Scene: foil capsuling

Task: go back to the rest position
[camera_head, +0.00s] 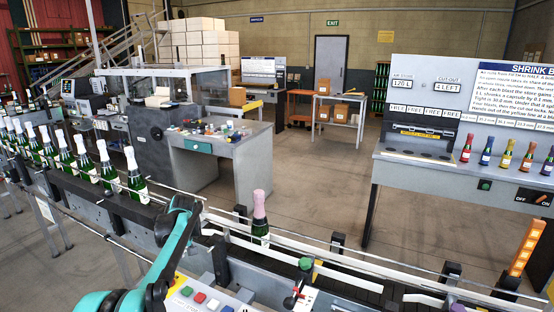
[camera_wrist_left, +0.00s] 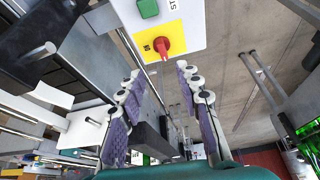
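My left arm, teal and black, comes in from the lower left of the head view and reaches up over the near conveyor (camera_head: 345,258). In the left wrist view my left gripper (camera_wrist_left: 159,74) is open, with its two purple-padded fingers apart and nothing between them. Beyond the fingertips is a red knob (camera_wrist_left: 162,46) on a yellow plate, beside a green button (camera_wrist_left: 148,8) on a white panel. I cannot tell whether the fingers touch the panel. My right gripper does not show in either view.
Several white-capped green bottles (camera_head: 110,168) stand in a row on the left conveyor. A pink-capped bottle (camera_head: 260,217) stands just right of my left arm. A button panel (camera_head: 205,300) is below the arm. A grey bench (camera_head: 470,171) holds small coloured bottles. The middle floor is free.

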